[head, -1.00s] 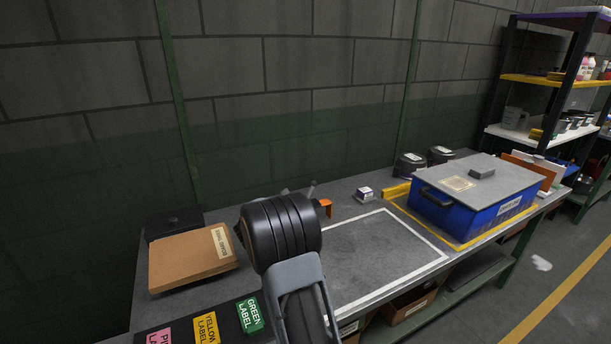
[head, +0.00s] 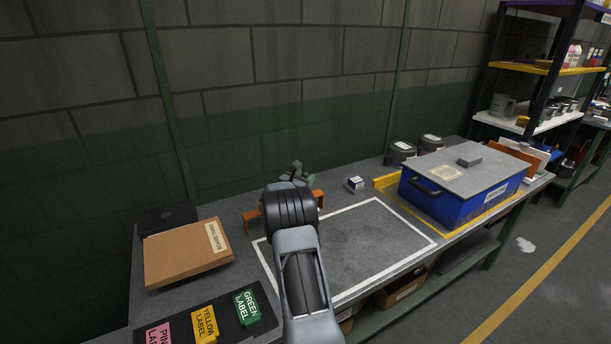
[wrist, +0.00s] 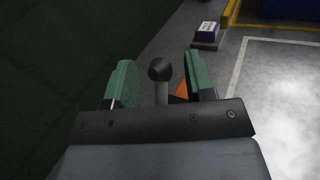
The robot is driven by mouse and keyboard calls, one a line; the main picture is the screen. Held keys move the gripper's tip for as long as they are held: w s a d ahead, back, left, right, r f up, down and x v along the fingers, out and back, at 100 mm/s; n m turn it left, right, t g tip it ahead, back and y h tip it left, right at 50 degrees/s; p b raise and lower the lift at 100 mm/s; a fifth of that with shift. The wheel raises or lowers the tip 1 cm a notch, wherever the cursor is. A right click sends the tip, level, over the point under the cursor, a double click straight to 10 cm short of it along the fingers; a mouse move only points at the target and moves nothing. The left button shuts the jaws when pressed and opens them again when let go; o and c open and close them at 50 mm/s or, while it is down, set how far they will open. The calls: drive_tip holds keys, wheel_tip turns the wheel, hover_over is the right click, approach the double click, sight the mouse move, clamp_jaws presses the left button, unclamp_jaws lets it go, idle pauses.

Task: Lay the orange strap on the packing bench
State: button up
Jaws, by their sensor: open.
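Orange pieces (head: 252,216) show on the packing bench (head: 236,288) on both sides of my arm in the head view. My arm hides what lies between them, and I cannot tell whether they are the orange strap. A small orange patch (wrist: 182,91) also shows beside the right finger in the wrist view. My gripper (head: 297,170) is above the back of the bench, near the orange pieces. In the wrist view its green fingers (wrist: 161,80) are apart. A black ball on a grey post (wrist: 160,70) shows between them, and I see nothing gripped.
A white-outlined rectangle (head: 372,204) on the bench is bare where visible. A small purple-and-white box (head: 355,183) lies behind it. A blue lidded crate (head: 462,205) stands right. A cardboard box (head: 188,254) and coloured label blocks (head: 247,306) lie left.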

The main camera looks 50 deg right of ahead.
drive_tip(key=shift+d, duration=0.55)
drive_tip(key=shift+c, duration=0.2)
clamp_jaws()
